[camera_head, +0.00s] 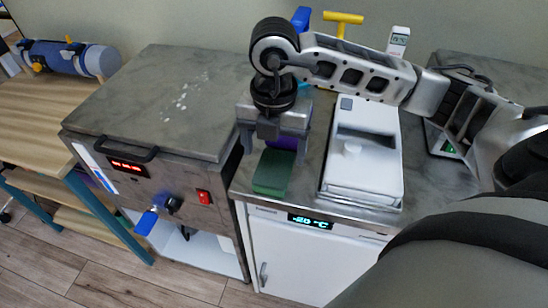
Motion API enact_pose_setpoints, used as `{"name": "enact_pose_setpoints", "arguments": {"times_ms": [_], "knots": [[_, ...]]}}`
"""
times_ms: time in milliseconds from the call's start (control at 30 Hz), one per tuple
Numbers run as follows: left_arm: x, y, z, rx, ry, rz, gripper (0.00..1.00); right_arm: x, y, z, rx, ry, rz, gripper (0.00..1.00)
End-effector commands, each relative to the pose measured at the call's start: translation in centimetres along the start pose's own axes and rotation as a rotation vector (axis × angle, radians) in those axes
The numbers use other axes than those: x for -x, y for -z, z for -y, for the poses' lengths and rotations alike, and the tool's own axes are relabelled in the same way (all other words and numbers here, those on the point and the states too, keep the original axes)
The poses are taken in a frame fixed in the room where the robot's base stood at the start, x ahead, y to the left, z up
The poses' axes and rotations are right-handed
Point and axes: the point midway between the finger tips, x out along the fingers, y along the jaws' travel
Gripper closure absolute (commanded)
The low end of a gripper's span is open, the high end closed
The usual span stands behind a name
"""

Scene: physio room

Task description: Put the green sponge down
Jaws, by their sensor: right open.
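The green sponge (272,173) is a dark green block near the front edge of the grey counter (305,196), left of a white lidded box. It appears to rest on the counter top. My right gripper (272,145) points down just above and behind the sponge in the picture, with its fingers apart. Whether the fingertips still touch the sponge is hard to tell. My left gripper is not in view.
A purple object (286,142) shows partly behind my right gripper. The white box (360,157) stands close to the right. A grey-topped unit (165,95) with a red display is on the left. A yellow T-shaped handle (343,18) and a white thermometer-like device (398,41) are at the back.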

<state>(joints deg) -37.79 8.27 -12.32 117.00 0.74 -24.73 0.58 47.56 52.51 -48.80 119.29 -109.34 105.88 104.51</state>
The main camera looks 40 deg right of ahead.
Motion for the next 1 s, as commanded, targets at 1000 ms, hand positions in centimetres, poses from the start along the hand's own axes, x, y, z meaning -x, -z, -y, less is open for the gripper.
{"name": "enact_pose_setpoints", "arguments": {"times_ms": [1000], "knots": [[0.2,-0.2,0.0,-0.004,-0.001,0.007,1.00,8.0,0.0,0.0,0.000,0.000,-0.001,0.21]]}}
